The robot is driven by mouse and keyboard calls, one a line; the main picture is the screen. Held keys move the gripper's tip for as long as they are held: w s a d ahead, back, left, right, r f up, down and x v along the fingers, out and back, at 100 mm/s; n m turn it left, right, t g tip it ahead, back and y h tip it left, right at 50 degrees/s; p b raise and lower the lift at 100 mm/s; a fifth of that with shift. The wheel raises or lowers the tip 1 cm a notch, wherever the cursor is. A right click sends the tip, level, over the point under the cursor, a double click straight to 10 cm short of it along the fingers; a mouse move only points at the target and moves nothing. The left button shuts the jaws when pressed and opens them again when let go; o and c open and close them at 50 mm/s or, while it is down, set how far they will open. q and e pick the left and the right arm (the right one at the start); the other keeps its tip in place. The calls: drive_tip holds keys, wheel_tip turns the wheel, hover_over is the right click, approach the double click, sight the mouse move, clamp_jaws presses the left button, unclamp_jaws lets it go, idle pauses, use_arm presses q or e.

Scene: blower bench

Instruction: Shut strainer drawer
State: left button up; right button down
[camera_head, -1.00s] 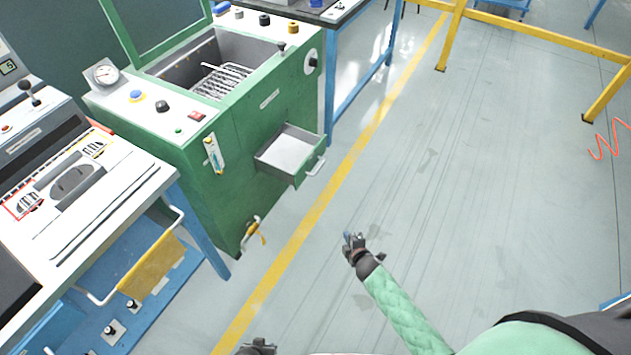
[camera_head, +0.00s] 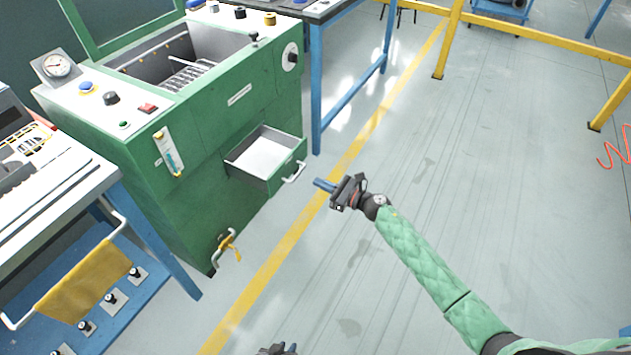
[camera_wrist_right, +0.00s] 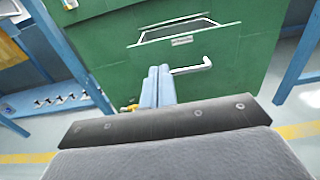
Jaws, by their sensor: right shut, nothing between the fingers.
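The strainer drawer (camera_head: 264,159) is pulled out of the front of the green blower machine (camera_head: 205,115). Its tray looks empty, and a pale bar handle (camera_head: 294,172) is on its front. My right gripper (camera_head: 322,185) is shut and empty, just right of the handle and apart from it in the head view. In the right wrist view its closed blue fingers (camera_wrist_right: 157,86) point at the drawer front (camera_wrist_right: 180,42), with the handle (camera_wrist_right: 192,68) just to their right. My left gripper (camera_head: 280,349) is at the bottom edge, mostly cut off, so its jaws are unclear.
A yellow-handled valve (camera_head: 228,245) sticks out low on the machine. A blue-legged bench (camera_head: 317,90) stands beyond it, and a panel bench with a yellow cloth (camera_head: 85,280) is at left. Open floor (camera_head: 450,200) lies to the right.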

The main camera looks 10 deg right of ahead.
sight(281, 166)
drive_tip(key=p+x, duration=0.1)
drive_tip(key=x, duration=1.1)
drive_tip(key=shift+w+a, duration=0.15)
drive_tip(key=shift+a, duration=0.05)
drive_tip(key=shift+a, duration=0.1)
